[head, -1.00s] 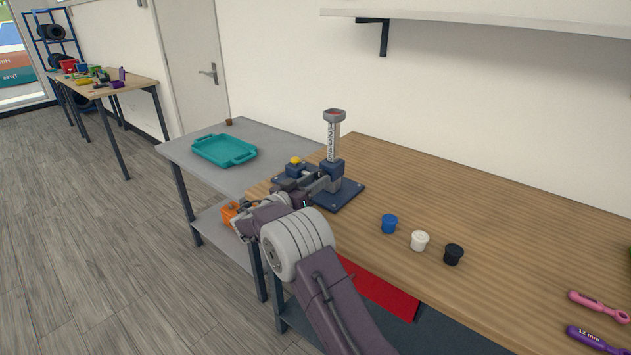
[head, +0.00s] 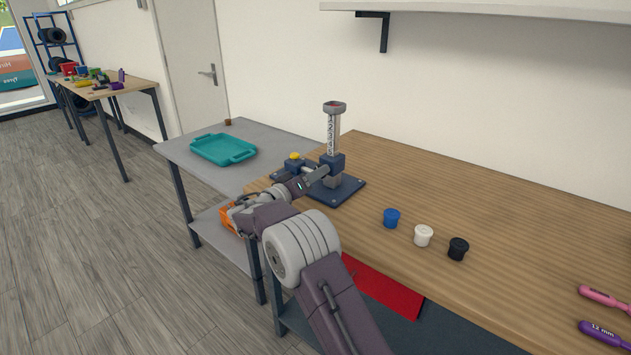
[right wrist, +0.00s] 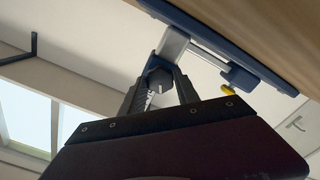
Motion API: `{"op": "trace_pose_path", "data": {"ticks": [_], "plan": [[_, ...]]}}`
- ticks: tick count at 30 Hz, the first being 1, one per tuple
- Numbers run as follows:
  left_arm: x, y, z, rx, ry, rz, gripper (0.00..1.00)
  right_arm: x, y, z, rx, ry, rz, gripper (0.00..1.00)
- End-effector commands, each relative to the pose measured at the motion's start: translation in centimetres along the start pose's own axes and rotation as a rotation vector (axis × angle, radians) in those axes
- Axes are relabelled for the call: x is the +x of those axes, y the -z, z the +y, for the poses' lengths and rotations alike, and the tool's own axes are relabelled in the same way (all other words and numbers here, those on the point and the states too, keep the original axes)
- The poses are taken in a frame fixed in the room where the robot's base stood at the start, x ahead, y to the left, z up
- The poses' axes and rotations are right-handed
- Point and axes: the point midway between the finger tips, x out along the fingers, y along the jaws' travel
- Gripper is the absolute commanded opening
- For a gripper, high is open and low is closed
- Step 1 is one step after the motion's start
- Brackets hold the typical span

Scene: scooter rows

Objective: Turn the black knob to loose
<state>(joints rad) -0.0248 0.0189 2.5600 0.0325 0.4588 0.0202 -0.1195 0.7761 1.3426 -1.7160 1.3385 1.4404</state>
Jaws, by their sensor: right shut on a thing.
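The fixture has a dark blue base plate (head: 350,191), an upright column (head: 333,122) with a scale, and a blue block (head: 337,160) around the column's lower part. In the right wrist view the black knob (right wrist: 159,78) sits between the two fingers of my right gripper (right wrist: 160,84), which is shut on it. In the head view my right gripper (head: 306,183) reaches the fixture from the front left, and its fingers and wrist hide the knob. My left gripper is not in view.
A yellow-topped part (head: 294,157) stands on the fixture's left side. Blue (head: 391,218), white (head: 423,235) and black (head: 458,249) caps stand on the wooden table to the right. A teal tray (head: 223,149) is on the grey table. The table's middle is clear.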

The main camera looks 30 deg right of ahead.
Motion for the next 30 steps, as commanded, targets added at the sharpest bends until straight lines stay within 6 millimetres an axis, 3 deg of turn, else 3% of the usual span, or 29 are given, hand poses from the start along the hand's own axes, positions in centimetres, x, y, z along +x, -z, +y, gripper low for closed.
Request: {"op": "trace_pose_path", "data": {"ticks": [14,30], "plan": [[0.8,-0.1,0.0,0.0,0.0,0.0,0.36,0.0,0.1,0.1,-0.449,0.0,0.0,0.0],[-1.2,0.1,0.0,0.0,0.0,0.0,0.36,0.0,0.3,0.2,-0.965,0.001,0.001,0.0]]}}
